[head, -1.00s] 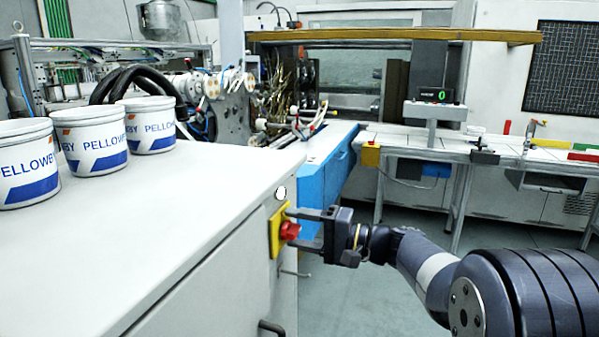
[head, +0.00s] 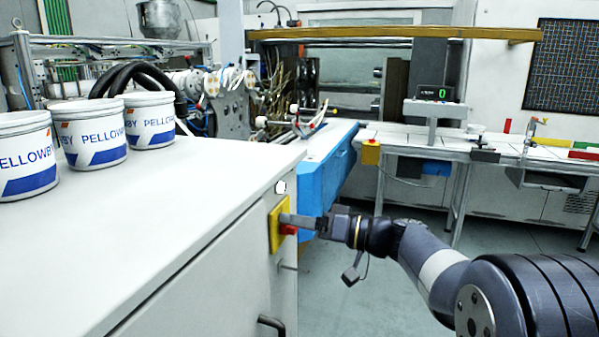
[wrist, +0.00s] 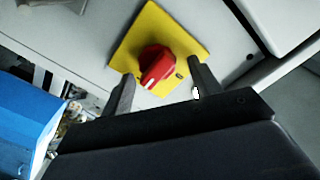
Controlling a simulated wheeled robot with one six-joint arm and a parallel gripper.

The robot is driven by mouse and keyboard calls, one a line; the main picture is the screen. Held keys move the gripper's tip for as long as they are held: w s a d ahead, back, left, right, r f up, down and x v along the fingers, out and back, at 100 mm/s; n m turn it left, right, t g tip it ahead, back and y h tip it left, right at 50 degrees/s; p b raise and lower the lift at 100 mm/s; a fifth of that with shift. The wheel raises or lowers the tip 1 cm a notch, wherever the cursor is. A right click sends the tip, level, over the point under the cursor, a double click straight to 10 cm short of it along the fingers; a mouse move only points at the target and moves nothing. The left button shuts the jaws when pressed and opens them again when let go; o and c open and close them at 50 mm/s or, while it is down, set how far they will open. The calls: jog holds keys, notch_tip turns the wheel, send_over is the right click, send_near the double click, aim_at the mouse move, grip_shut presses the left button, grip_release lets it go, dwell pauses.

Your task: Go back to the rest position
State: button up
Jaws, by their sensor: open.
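My gripper (head: 300,224) is at the red rotary knob (head: 289,230) on its yellow plate (head: 275,228), on the end face of the white cabinet. In the wrist view the knob (wrist: 156,65) sits on the yellow plate (wrist: 190,38) between the two open fingers of my gripper (wrist: 160,88). The fingers stand apart on either side and I see no grip on the knob. In the head view one finger partly covers the knob. My arm reaches in from the lower right.
Several white-and-blue tubs, one of them a tub (head: 92,135), stand on the white cabinet top (head: 150,215). A blue cabinet (head: 330,175) is just behind my gripper. A bench (head: 400,143) with a display (head: 436,93) stands further back. The floor (head: 350,300) below my arm looks clear.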

jog(key=shift+s+a+r+n+p, duration=0.15)
jog(key=shift+n+p, duration=0.95)
jog(key=shift+n, duration=0.65)
jog(key=shift+s+d+r+n+p, duration=0.1)
jog(key=shift+n+p, duration=0.95)
jog(key=shift+n, duration=0.7)
jog(key=shift+s+d+f, duration=0.15)
jog(key=shift+d, duration=0.2)
jog(key=shift+s, duration=0.1)
